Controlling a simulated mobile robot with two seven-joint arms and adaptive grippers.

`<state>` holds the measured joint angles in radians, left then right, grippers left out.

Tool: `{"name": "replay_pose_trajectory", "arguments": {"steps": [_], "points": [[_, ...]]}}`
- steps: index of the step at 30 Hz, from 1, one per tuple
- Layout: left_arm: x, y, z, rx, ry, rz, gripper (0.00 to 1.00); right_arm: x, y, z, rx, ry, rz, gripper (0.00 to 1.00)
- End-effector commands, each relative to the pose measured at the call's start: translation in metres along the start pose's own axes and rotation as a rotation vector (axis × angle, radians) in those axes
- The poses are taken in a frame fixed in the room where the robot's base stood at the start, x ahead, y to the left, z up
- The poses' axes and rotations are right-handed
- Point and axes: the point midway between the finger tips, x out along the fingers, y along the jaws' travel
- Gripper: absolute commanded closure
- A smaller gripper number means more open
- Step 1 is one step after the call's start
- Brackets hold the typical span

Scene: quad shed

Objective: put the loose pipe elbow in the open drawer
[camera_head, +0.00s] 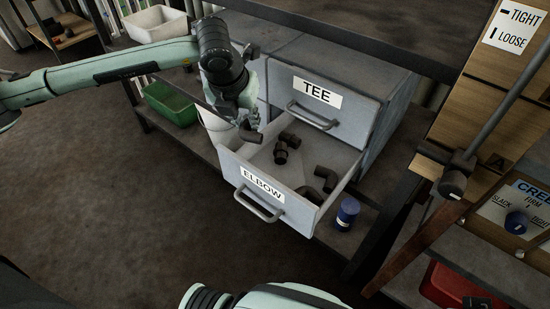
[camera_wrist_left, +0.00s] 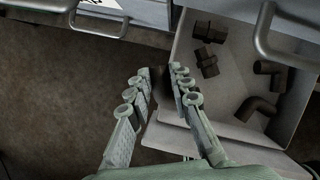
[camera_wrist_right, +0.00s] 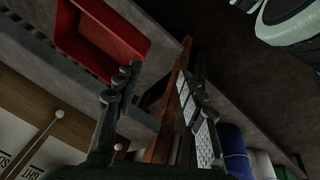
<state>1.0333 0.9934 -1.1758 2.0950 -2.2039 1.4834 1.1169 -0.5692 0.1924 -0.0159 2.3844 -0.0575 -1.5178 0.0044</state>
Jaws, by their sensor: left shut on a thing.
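The loose pipe elbow (camera_head: 250,134), dark and curved, is in my left gripper (camera_head: 246,116), whose fingers are shut on it. It hangs over the left rim of the open drawer (camera_head: 296,209), which is grey and labelled ELBOW. In the left wrist view the elbow (camera_wrist_left: 160,84) is a dark shape between the fingertips, left of the drawer floor (camera_wrist_left: 215,98). Several dark fittings lie inside the drawer. My right gripper (camera_wrist_right: 158,78) is open and empty in the right wrist view; its fingers are outside the head view.
A closed drawer labelled TEE (camera_head: 330,103) sits behind the open one. A blue cylinder (camera_head: 347,212) stands right of the drawer, and a green bin (camera_head: 172,104) is at left. A red bin (camera_head: 452,285) and a wooden gauge board (camera_head: 495,120) are at right.

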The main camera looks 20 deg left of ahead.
Motion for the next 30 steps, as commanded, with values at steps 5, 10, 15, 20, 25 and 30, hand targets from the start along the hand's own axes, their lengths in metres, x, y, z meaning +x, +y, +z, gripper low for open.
{"name": "replay_pose_trajectory", "arguments": {"steps": [5, 10, 15, 20, 25, 30], "points": [[0.011, -0.033, -0.033, 0.005, 0.002, -0.002, 0.97, 0.008, -0.002, -0.002, -0.001, -0.002, -0.006, 0.6], [0.019, -0.051, -0.052, 0.002, 0.002, -0.002, 0.97, 0.015, -0.003, -0.001, -0.002, -0.005, -0.01, 0.6], [0.025, -0.054, -0.059, -0.001, 0.002, 0.001, 0.97, 0.017, -0.004, -0.002, -0.003, -0.002, -0.011, 0.6], [0.045, -0.054, -0.067, 0.0, 0.003, 0.001, 0.97, 0.018, -0.004, -0.001, -0.003, -0.005, -0.012, 0.6], [0.059, -0.054, -0.072, 0.0, 0.0, 0.0, 0.97, 0.024, -0.005, 0.001, -0.003, -0.014, -0.014, 0.6], [0.059, -0.054, -0.072, 0.0, 0.001, 0.0, 0.76, 0.024, -0.005, 0.0, -0.002, -0.011, -0.015, 0.6]]}}
